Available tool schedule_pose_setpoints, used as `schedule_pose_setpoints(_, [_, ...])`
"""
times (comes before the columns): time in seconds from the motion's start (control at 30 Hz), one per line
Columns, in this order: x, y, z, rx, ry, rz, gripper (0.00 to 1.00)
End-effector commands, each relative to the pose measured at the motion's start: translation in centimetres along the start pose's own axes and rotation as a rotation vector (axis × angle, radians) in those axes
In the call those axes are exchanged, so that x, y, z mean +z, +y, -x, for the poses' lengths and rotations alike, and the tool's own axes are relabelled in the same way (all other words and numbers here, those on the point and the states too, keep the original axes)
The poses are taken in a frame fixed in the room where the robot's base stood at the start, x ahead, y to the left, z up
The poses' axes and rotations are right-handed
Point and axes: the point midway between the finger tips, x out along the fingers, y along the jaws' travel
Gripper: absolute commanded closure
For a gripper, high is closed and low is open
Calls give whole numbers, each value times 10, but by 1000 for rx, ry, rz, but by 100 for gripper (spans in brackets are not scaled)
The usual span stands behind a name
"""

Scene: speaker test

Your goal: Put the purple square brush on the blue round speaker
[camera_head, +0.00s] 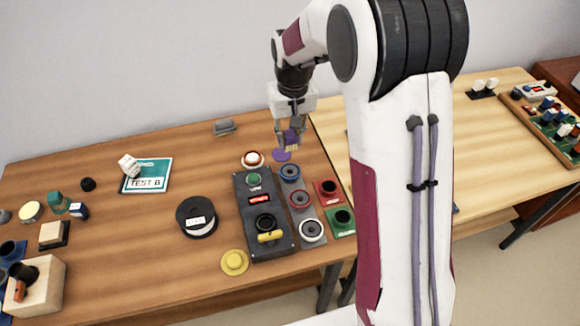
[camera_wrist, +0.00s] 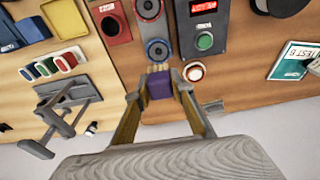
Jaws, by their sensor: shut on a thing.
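My gripper (camera_head: 291,138) is shut on the purple square brush (camera_wrist: 160,86). In the wrist view the brush sits between the two fingers, its pale bristles pointing away from the palm. In the head view the brush (camera_head: 291,134) appears above the far end of the speaker column. The blue round speaker (camera_head: 290,171) is at the far end of that column, just below the gripper in the picture. In the wrist view the blue speaker (camera_wrist: 157,49) lies just beyond the bristles, partly hidden by them. The brush looks apart from it, but the height gap is unclear.
A dark control panel (camera_head: 250,212) stands left of the speakers. A red round speaker (camera_head: 299,198) is nearer in the column. Red (camera_head: 327,187) and green (camera_head: 341,215) boxes stand right.

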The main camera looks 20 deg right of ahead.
Motion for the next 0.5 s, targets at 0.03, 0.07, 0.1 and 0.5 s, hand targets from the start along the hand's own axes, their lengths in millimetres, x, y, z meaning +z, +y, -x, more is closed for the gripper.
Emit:
schedule_pose_setpoints(0.03, [1,0,-4,0,-2,0,99])
schedule_pose_setpoints(0.07, [1,0,-7,0,-2,0,99])
schedule_pose_setpoints(0.1, [2,0,-11,0,-4,0,99])
schedule_pose_setpoints(0.5, [7,0,-57,0,-1,0,99])
